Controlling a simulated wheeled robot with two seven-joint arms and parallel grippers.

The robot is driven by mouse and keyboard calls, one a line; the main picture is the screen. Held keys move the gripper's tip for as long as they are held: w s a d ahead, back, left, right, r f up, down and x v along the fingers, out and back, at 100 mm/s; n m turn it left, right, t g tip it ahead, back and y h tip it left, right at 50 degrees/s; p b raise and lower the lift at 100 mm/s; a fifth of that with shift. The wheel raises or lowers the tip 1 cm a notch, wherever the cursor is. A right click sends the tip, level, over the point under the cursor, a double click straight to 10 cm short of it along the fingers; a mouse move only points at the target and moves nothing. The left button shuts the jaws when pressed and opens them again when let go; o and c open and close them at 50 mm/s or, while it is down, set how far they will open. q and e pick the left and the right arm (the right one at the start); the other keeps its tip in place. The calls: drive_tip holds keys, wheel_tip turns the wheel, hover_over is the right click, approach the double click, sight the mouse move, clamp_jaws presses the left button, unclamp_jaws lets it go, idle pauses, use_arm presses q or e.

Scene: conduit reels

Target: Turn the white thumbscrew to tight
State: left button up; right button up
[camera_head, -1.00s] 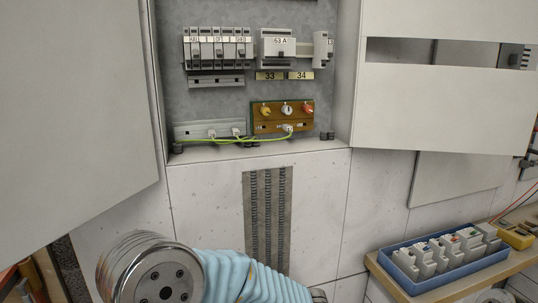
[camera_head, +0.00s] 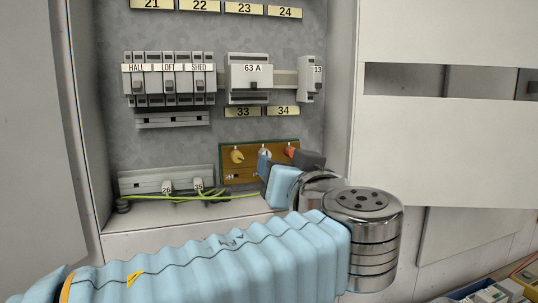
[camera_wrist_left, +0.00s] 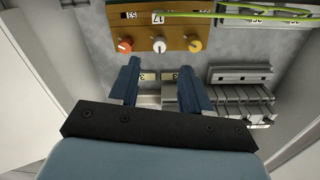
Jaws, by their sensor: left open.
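The white thumbscrew (camera_wrist_left: 159,44) is the middle knob on a brown board (camera_wrist_left: 200,34), between an orange knob (camera_wrist_left: 124,44) and a yellow knob (camera_wrist_left: 194,43). My left gripper (camera_wrist_left: 158,66) is open, its two blue fingers spread either side of the white thumbscrew's line. Their tips look just short of it, with nothing between them. In the head view my left gripper (camera_head: 270,163) is at the board and hides most of the white thumbscrew. I cannot tell how tight the screw is. My right gripper is out of view.
A green-yellow wire (camera_head: 230,196) runs along the cabinet floor past terminals tagged 26 and 25 (camera_head: 198,186). Breakers (camera_head: 168,80) and a 63 A switch (camera_head: 250,78) sit above the board. An open door panel (camera_head: 440,150) stands at the right.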

use_arm(q)
drive_tip(key=p+x, duration=0.1)
drive_tip(key=x, duration=0.6)
drive_tip(key=shift+c, duration=0.4)
clamp_jaws()
